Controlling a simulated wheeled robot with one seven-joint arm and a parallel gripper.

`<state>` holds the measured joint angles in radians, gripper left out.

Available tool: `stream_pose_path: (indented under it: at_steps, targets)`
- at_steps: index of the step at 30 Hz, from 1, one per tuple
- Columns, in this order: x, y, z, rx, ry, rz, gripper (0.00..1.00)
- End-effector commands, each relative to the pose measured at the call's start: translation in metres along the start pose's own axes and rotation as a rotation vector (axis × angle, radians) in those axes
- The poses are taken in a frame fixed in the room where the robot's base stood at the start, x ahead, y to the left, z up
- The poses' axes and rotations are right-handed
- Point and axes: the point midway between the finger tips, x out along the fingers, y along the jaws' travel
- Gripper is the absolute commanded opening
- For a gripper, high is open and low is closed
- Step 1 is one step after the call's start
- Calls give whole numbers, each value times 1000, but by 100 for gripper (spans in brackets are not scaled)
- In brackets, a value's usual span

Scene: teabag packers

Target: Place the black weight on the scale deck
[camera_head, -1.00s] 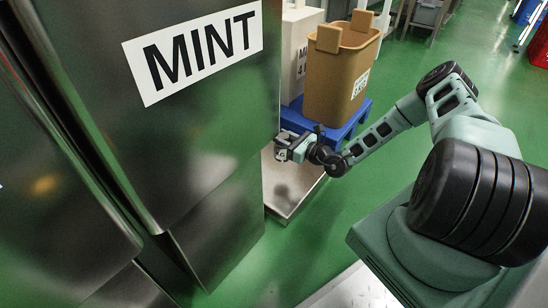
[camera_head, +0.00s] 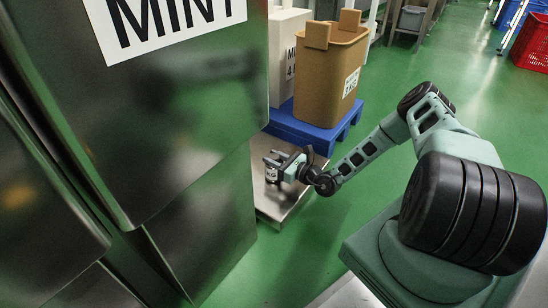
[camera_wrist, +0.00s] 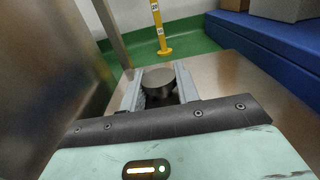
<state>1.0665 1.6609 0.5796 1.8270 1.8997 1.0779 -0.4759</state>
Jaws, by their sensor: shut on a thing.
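The black weight (camera_wrist: 158,79) is a short dark cylinder with a flat top, held upright between the two fingers of my gripper (camera_head: 277,165) in the wrist view. In the head view the weight (camera_head: 271,175) shows small at the gripper's tip, with a pale label on its side. The scale deck (camera_head: 286,207) is a flat steel plate beside the steel cabinet. My gripper and the weight are over the deck. I cannot tell whether the weight's underside touches it. The steel deck also shows in the wrist view (camera_wrist: 235,78).
The tall steel MINT cabinet (camera_head: 190,130) stands close at the left of the deck. Behind the deck is a blue pallet (camera_head: 310,134) bearing a brown bin (camera_head: 325,85) and a white box (camera_head: 285,45). A yellow post (camera_wrist: 159,30) stands beyond the deck.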

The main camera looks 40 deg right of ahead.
Motion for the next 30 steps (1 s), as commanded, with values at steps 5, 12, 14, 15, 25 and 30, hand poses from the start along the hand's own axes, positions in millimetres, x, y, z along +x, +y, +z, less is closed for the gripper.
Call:
stream_pose_path:
  at_steps: [5, 12, 14, 15, 25, 30]
  targets:
    - [2, -1, 1, -3, -12, 0, 0]
    - [2, 0, 0, -2, -12, 0, 0]
    - [2, 0, -2, -2, -12, 0, 0]
    - [0, 0, -6, 0, -1, 1, 37]
    - [0, 0, -6, 0, -1, 1, 53]
    - [-10, -1, -1, 0, 1, -1, 53]
